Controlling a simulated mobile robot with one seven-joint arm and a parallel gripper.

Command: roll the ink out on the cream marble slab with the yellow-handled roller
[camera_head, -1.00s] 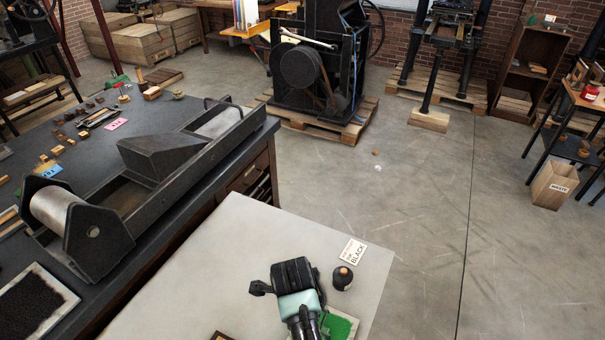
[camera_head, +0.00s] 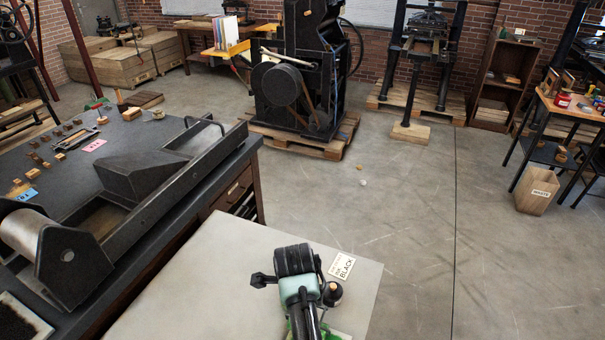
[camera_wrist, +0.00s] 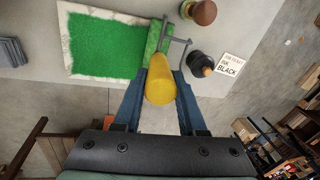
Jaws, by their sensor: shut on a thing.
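In the wrist view, my gripper (camera_wrist: 160,78) is shut on the yellow handle of the roller (camera_wrist: 161,86), one blue finger on each side. The roller's green-coated cylinder (camera_wrist: 157,42) lies along the right edge of the marble slab (camera_wrist: 65,36), with its metal frame to the right. Whether it touches the slab is hard to tell. Green ink (camera_wrist: 110,45) covers most of the slab, leaving a pale rim. In the head view, my wrist and arm hide the fingers, the roller and nearly all of the slab.
A dark bottle with an orange top (camera_wrist: 201,64) stands close right of the roller. Beside it lies a card reading "INK BLACK" (camera_wrist: 231,66). A brown round object (camera_wrist: 200,12) is near the roller frame. A dark bench with a roller press (camera_head: 65,250) stands left of the pale table (camera_head: 200,270).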

